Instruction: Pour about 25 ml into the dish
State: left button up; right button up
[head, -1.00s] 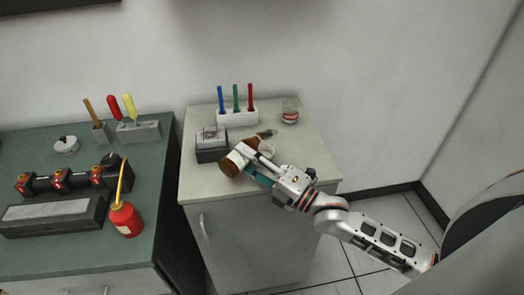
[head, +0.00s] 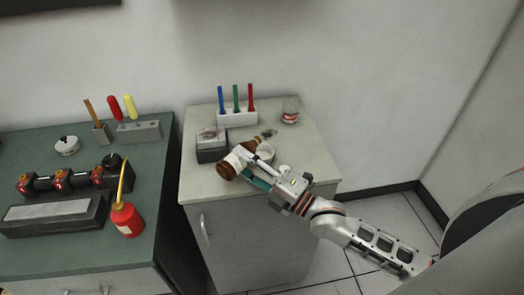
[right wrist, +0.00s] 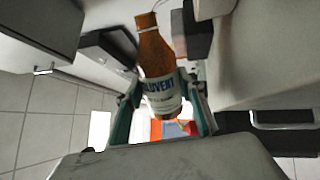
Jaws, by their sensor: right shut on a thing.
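My right gripper (head: 250,161) is shut on a brown bottle (head: 228,169) with a white label, above the front left of the pale cabinet top. The bottle leans in the head view, its narrow end up and to the right. The right wrist view shows the bottle (right wrist: 165,90) between the two fingers, its label reading like "SOLVENT" and its neck pointing away. A small white round dish (head: 265,151) stands just right of the bottle, partly hidden by the gripper. I cannot tell whether liquid is flowing or how much is in the dish. My left gripper is not in view.
A dark box with a pale top (head: 212,146) stands left of the bottle. A white holder (head: 238,117) with three coloured sticks and a glass jar (head: 290,110) stand behind. A red oil can (head: 127,220) is on the green bench. The right of the cabinet top is clear.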

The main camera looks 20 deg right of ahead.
jog(key=shift+r, duration=0.1)
dwell(0.7)
jog(key=n+b, duration=0.3)
jog(key=shift+d+f+g+y, duration=0.1)
jog(key=shift+f+g+y, duration=0.2)
jog(key=shift+f+y, duration=0.1)
jog(key=shift+w+d+r+n, duration=0.1)
jog(key=shift+r+n, duration=0.15)
jog(key=shift+n, duration=0.55)
jog(key=shift+w+d+r+n, duration=0.15)
jog(key=shift+r+n, duration=0.1)
jog(key=shift+n, duration=0.05)
jog(key=shift+r, duration=0.2)
jog(key=shift+d+n+g, duration=0.1)
jog(key=shift+n+g, duration=0.2)
jog(key=shift+n, duration=0.1)
